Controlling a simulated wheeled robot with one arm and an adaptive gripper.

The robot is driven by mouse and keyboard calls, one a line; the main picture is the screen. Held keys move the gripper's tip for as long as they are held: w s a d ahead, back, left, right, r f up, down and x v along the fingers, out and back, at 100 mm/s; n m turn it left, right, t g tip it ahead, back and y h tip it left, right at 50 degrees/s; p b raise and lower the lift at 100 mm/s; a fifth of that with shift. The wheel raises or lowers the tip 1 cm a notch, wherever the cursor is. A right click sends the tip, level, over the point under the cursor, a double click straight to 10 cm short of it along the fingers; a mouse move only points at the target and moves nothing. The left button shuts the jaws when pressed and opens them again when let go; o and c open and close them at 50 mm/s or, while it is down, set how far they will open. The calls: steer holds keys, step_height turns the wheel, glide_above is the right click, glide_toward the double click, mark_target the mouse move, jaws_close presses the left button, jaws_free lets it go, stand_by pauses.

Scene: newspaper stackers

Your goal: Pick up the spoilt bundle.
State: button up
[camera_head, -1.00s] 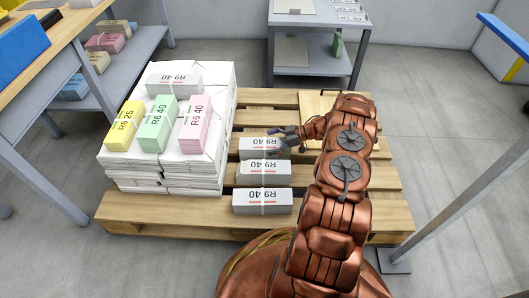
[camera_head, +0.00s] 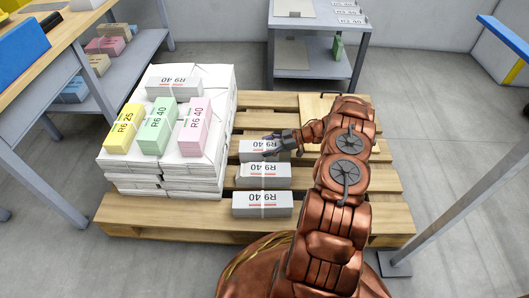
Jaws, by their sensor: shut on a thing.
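Three grey bundles marked R9 40 lie in a row on the bare slats of a wooden pallet (camera_head: 150,230): a far one (camera_head: 250,157), a middle one (camera_head: 262,183) and a near one (camera_head: 262,209). My gripper (camera_head: 272,147) reaches in from the right over the far bundle and is shut on it. The fingers cover the right part of its top, and the fingertip contact is too small to see clearly. The bundle still lies in the row. I cannot tell by look which bundle is spoilt.
A white paper stack (camera_head: 165,185) fills the pallet's left, bearing yellow (camera_head: 124,128), green (camera_head: 157,132), pink (camera_head: 193,133) and grey (camera_head: 172,84) bundles. A bench with a shelf (camera_head: 150,47) stands left, a grey table (camera_head: 318,68) behind. A post (camera_head: 455,212) stands right.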

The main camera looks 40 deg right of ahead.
steer(key=c, duration=0.5)
steer(key=shift+c, duration=0.2)
steer(key=shift+r, duration=0.1)
